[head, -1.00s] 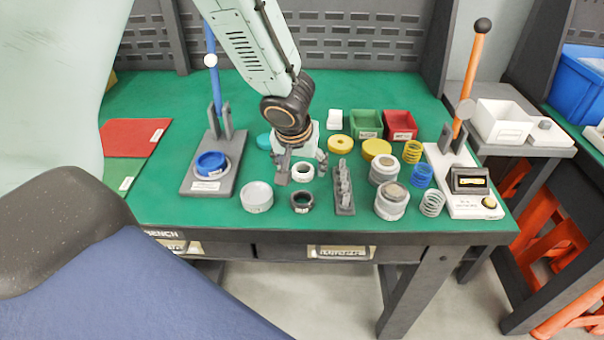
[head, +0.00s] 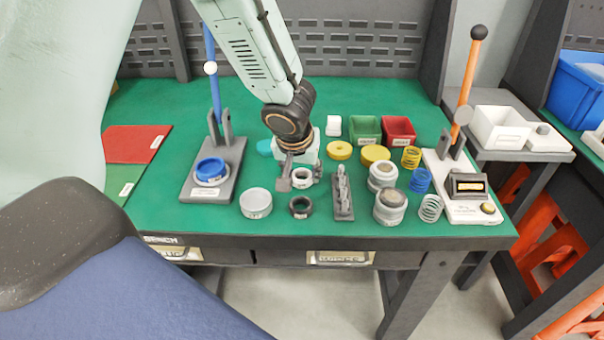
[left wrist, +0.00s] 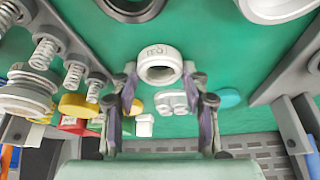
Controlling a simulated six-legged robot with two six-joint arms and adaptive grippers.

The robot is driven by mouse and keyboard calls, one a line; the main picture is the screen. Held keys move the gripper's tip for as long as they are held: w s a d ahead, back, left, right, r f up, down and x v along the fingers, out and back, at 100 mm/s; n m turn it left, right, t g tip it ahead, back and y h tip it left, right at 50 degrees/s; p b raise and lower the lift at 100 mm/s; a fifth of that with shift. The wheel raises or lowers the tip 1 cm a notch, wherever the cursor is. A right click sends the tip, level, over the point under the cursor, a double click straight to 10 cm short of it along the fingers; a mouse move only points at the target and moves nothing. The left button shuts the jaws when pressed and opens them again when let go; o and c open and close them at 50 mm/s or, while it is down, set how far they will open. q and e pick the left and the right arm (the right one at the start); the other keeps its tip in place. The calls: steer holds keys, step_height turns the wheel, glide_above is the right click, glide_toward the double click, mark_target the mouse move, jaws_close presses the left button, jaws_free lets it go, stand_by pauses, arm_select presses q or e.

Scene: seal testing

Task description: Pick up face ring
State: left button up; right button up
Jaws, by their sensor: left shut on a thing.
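The face ring looks to be the small white ring with a dark label (head: 303,181), near the middle of the green bench. In the left wrist view the white ring (left wrist: 160,66) sits between the two fingertips. My left gripper (head: 301,174) comes down from above and is shut on this ring, one finger on each side. In the left wrist view the gripper (left wrist: 160,80) shows both fingers against the ring's sides. The ring appears at bench level; I cannot tell if it is lifted. My right gripper is not in view.
A black ring (head: 301,207) and a white round cup (head: 256,203) stand in front. A grey rack with upright pins (head: 343,193) is close on the right. A lever press with a blue ring (head: 211,170) stands left. Green (head: 364,130) and red bins (head: 398,131) stand behind.

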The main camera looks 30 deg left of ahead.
mark_target(300, 176)
arm_select(q)
steer(key=shift+r, duration=0.25)
step_height(300, 176, up, 9)
steer(key=p, duration=0.5)
steer(key=shift+s+r+p, duration=0.15)
steer(key=shift+p, duration=0.25)
